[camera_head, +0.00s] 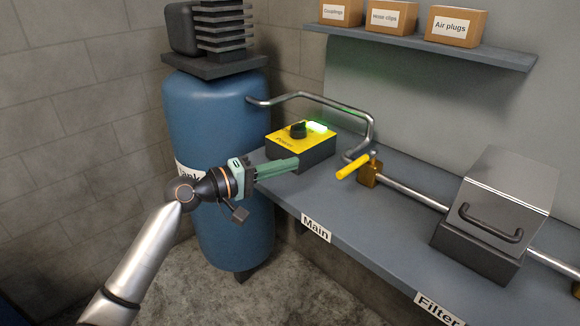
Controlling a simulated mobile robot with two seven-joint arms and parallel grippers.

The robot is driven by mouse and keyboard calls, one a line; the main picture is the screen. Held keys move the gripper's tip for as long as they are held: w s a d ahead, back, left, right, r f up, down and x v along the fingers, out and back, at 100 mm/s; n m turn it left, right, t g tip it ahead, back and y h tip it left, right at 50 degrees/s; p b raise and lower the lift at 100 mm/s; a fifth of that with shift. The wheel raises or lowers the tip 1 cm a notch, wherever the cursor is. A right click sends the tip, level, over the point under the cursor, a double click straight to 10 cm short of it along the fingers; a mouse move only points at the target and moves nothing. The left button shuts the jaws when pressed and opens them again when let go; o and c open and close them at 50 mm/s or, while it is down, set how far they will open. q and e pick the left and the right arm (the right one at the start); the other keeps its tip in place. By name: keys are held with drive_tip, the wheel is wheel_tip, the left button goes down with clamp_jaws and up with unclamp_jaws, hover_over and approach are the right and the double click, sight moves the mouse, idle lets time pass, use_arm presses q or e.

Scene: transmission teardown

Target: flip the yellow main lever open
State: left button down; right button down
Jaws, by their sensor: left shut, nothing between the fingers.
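The yellow main lever (354,166) sits on a brass valve body (369,174) on the metal pipe, above the bench edge labelled "Main". The lever sticks out across the pipe line, pointing toward the front left. My left gripper (297,163) comes in from the left, with its green fingers shut and empty. Its tips are left of the lever, in front of the yellow-topped power box, with a gap to the lever. My right gripper is not in view.
The power box (316,155) has a black knob and a lit green lamp. A bent pipe (372,125) runs from the blue tank (205,125) to the valve. A grey filter box (500,200) stands right on the bench (340,215). A shelf (440,45) with cartons hangs above.

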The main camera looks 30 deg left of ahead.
sight(358, 163)
use_arm(q)
drive_tip(key=w+d, duration=0.1)
drive_tip(key=d, duration=0.1)
drive_tip(key=w+d, duration=0.2)
drive_tip(key=d, duration=0.1)
drive_tip(key=w+d+f+p, duration=0.1)
drive_tip(key=d, duration=0.1)
drive_tip(key=shift+w+d, duration=0.25)
drive_tip(key=shift+w, duration=0.15)
drive_tip(key=shift+d+f, duration=0.1)
